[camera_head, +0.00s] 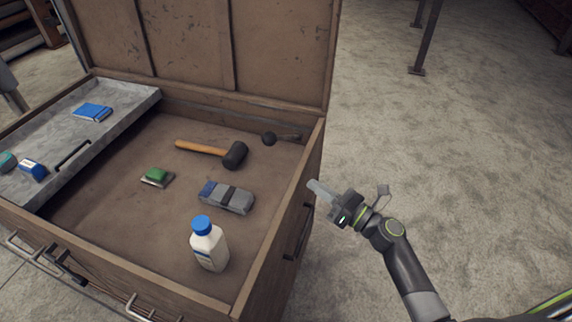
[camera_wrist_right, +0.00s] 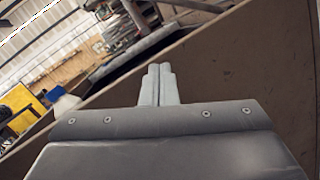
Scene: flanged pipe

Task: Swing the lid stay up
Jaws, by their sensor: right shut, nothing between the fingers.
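The large wooden chest (camera_head: 275,290) stands with its lid (camera_head: 185,40) raised at the back. A short dark bar with a round black knob (camera_head: 268,139), which looks like the lid stay, lies low inside the chest near the back right corner. My right gripper (camera_head: 318,189) is shut and empty, outside the chest at its right wall, apart from the knob. In the right wrist view its closed fingertips (camera_wrist_right: 158,72) point past the brown chest wood. My left gripper is in neither view.
Inside lie a mallet (camera_head: 205,149), a green-topped block (camera_head: 156,176), a grey-blue bundle (camera_head: 227,197) and an upright white bottle (camera_head: 209,248). A grey tray (camera_head: 130,101) with small blue items sits at the left. Open floor (camera_head: 460,140) lies to the right.

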